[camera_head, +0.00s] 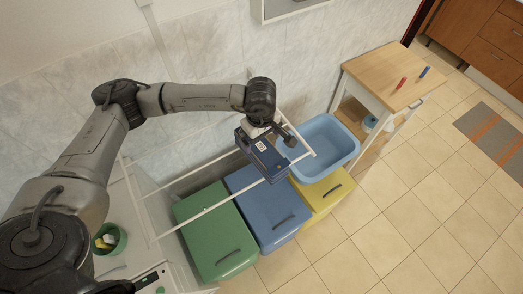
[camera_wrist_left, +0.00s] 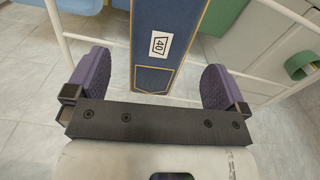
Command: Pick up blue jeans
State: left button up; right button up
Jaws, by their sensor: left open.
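The folded dark blue jeans (camera_head: 263,158), with a white label, hang over the white drying rack (camera_head: 203,213). In the left wrist view the jeans (camera_wrist_left: 165,45) show as a dark strip with yellow stitching and a label reading 40. My left gripper (camera_head: 265,137) is above the rack at the jeans. Its two purple finger pads (camera_wrist_left: 155,82) are apart, with the end of the jeans between them and visible gaps on both sides. My right gripper is out of view.
Green (camera_head: 215,235), blue (camera_head: 268,205) and yellow (camera_head: 323,192) lidded bins stand below the rack. A light blue basin (camera_head: 330,140) is right of the gripper. A wooden-topped trolley (camera_head: 385,73) stands further right. The tiled floor at lower right is clear.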

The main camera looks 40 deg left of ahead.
aim_at(261, 147)
pick_arm(q)
jog(key=shift+f, duration=0.4)
notch_tip(261, 147, down, 4)
jog(key=shift+d+r+p, duration=0.1)
jog(key=shift+r+p, duration=0.05)
jog(key=shift+p, duration=0.75)
jog(key=shift+f, duration=0.75)
jog(key=shift+c, duration=0.5)
jog(key=c, duration=1)
jog(key=shift+c, duration=0.4)
jog(key=shift+r, duration=0.15)
